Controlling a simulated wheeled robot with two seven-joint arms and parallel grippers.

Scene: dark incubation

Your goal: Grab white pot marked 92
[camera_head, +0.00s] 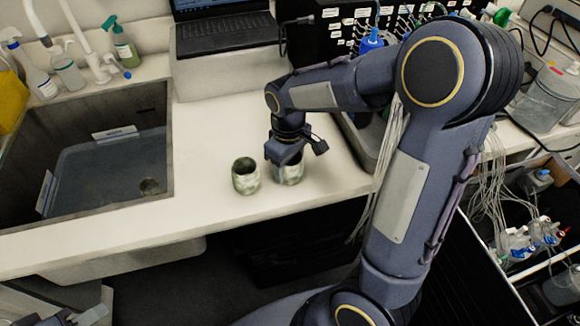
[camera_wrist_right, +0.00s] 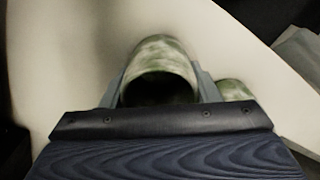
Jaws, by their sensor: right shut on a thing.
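Two mottled white-and-green pots stand close together on the white counter in the head view. My right gripper (camera_head: 287,155) points down over the right-hand pot (camera_head: 291,173) and is shut on it. In the right wrist view this pot (camera_wrist_right: 161,50) sits between the two fingers, its dark opening facing the camera. The other pot (camera_head: 245,176) stands just to the left, upright and apart from the gripper; part of it shows in the wrist view (camera_wrist_right: 234,90). No number is readable on either pot. Part of my left gripper (camera_head: 88,316) shows at the bottom left edge; its jaws are unclear.
A sink (camera_head: 85,207) lies left of the pots, with spray bottles behind it. A laptop (camera_head: 225,32) stands on a raised block at the back. Cabled equipment (camera_head: 335,35) is at the back right. The counter's front edge runs close in front of the pots.

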